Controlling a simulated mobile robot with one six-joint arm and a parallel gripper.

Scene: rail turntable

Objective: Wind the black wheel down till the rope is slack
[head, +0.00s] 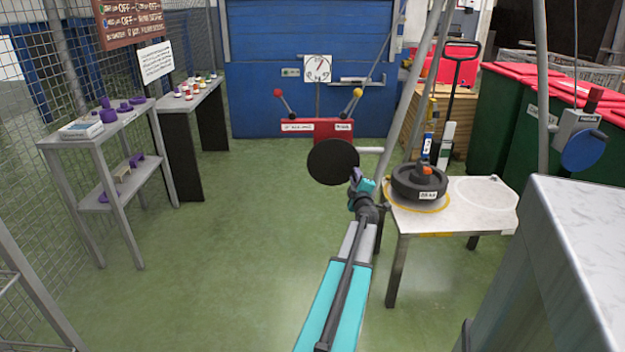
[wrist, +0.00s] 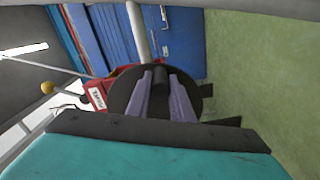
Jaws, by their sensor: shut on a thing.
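The black wheel (head: 332,162) is a flat dark disc on a pale shaft, in front of a red panel, left of the metal table. In the wrist view the wheel (wrist: 128,92) fills the middle. My gripper (head: 356,176) is at the wheel's lower right edge. In the wrist view my gripper (wrist: 160,78) has its two grey-purple fingers shut on a dark knob (wrist: 160,92) in front of the disc. A black weight (head: 418,183) with an orange top rests flat on the table, within a yellow ring. I cannot tell whether the rope is taut or slack.
The metal table (head: 466,219) stands right of my arm. A second winch with a blue wheel (head: 584,150) is at the far right. A red panel (head: 335,128) carries two levers under a dial (head: 317,68). Shelves (head: 130,160) line the left; the green floor between is clear.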

